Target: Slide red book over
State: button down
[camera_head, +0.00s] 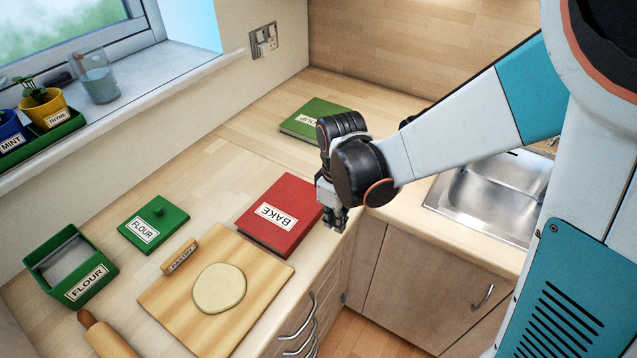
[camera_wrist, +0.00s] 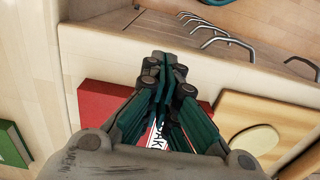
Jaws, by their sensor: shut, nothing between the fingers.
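The red book (camera_head: 281,215), with a white label reading BAKE, lies flat on the worktop in the head view. Its lower left corner is close to or over the wooden board. My gripper (camera_head: 338,222) is shut and empty, just right of the book near the worktop's front edge. I cannot tell whether it touches the book. In the wrist view the red book (camera_wrist: 98,102) shows behind my shut fingers, which hide much of its middle and label.
A green book (camera_head: 310,118) lies farther back, near the sink (camera_head: 490,195). The board (camera_head: 165,295) with flat dough (camera_head: 219,288) lies left of the red book. A green flour lid (camera_head: 153,222) and flour tin (camera_head: 72,268) stand farther left. Clear worktop lies behind the red book.

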aim_at(263, 197)
notch_tip(263, 197, down, 5)
jog(key=shift+a+f+b, duration=0.1)
jog(key=shift+a+b, duration=0.05)
jog(key=shift+b, duration=0.6)
jog(key=shift+w+a+r, duration=0.2)
jog(key=shift+w+a, duration=0.6)
jog(key=shift+a, duration=0.15)
jog(key=shift+w+a+r, duration=0.1)
jog(key=shift+w+a, duration=0.25)
jog(key=shift+a, duration=0.15)
jog(key=shift+w, duration=0.1)
jog(key=w+a, duration=0.3)
jog(key=a, duration=0.1)
jog(key=w+a, duration=0.4)
jog(key=a, duration=0.1)
jog(key=w+a+b, duration=0.1)
jog(key=w+a, duration=0.3)
jog(key=a, duration=0.1)
jog(key=shift+w+a, duration=0.1)
jog(key=shift+a, duration=0.15)
